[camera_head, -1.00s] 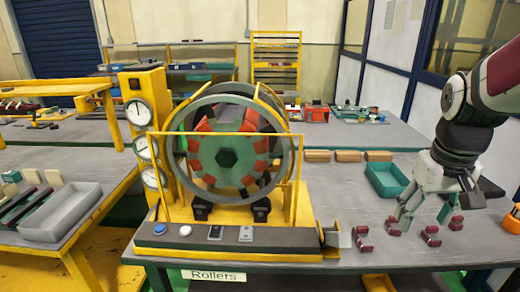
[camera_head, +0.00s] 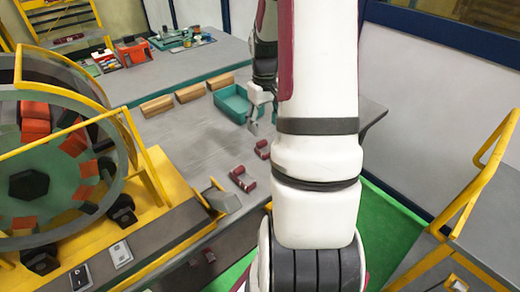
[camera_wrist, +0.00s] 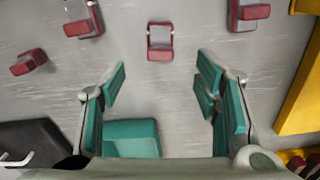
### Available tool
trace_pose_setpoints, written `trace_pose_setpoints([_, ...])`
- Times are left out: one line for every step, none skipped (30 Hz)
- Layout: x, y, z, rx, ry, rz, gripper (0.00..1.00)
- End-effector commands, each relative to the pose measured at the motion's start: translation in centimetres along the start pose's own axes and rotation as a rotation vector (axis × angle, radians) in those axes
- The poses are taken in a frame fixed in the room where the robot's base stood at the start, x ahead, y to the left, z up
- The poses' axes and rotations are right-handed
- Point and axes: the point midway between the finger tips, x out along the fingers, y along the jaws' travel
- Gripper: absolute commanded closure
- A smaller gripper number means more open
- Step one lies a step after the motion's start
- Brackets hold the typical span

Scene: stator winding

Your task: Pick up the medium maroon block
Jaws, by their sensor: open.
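Several maroon blocks with grey middles lie on the grey table. In the wrist view, one maroon block (camera_wrist: 160,42) lies ahead of and between the fingertips, apart from them. Other maroon blocks lie at the upper left (camera_wrist: 82,22), far left (camera_wrist: 28,62) and upper right (camera_wrist: 248,12). I cannot tell surely which is the medium one. In the head view, two maroon blocks (camera_head: 243,178) (camera_head: 262,149) show on the table; my arm hides others. My gripper (camera_wrist: 162,75) is open and empty, with teal pads. It also shows behind my arm in the head view (camera_head: 263,122).
A teal tray (camera_head: 232,98) stands left of my gripper in the head view, with several brown blocks (camera_head: 190,93) farther left. The stator with its yellow frame (camera_head: 155,180) stands at the left. A yellow rail (camera_head: 485,170) stands at the right.

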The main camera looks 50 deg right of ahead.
Motion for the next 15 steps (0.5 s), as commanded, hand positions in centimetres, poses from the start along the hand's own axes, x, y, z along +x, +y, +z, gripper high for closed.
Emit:
trace_pose_setpoints([1.1,-0.1,0.1,-0.001,-0.004,-0.002,0.43])
trace_pose_setpoints([1.7,-0.1,0.1,-0.001,-0.004,-0.002,0.43])
trace_pose_setpoints([2.3,-0.1,0.1,-0.001,-0.004,-0.003,0.43])
trace_pose_setpoints([2.8,-0.1,0.1,-0.001,-0.003,-0.002,0.43])
trace_pose_setpoints([3.2,-0.1,0.1,-0.001,-0.003,-0.002,0.43])
trace_pose_setpoints([3.6,-0.1,0.1,-0.001,-0.003,-0.002,0.43])
trace_pose_setpoints([3.9,-0.1,0.0,-0.001,-0.002,-0.001,0.43])
trace_pose_setpoints([4.1,-0.1,0.0,-0.001,-0.001,-0.001,0.43])
trace_pose_setpoints([4.3,-0.1,0.0,-0.001,0.000,0.000,0.43])
trace_pose_setpoints([4.5,-0.1,0.0,-0.001,0.000,0.000,0.43])
trace_pose_setpoints([4.6,-0.1,0.0,-0.001,-0.001,0.000,0.43])
trace_pose_setpoints([4.8,-0.1,0.0,-0.001,-0.001,-0.001,0.43])
trace_pose_setpoints([5.1,-0.1,0.0,-0.001,-0.002,-0.001,0.43])
trace_pose_setpoints([5.4,-0.1,0.0,-0.001,-0.002,-0.001,0.43])
trace_pose_setpoints([5.9,-0.1,0.0,-0.001,-0.002,-0.001,0.43])
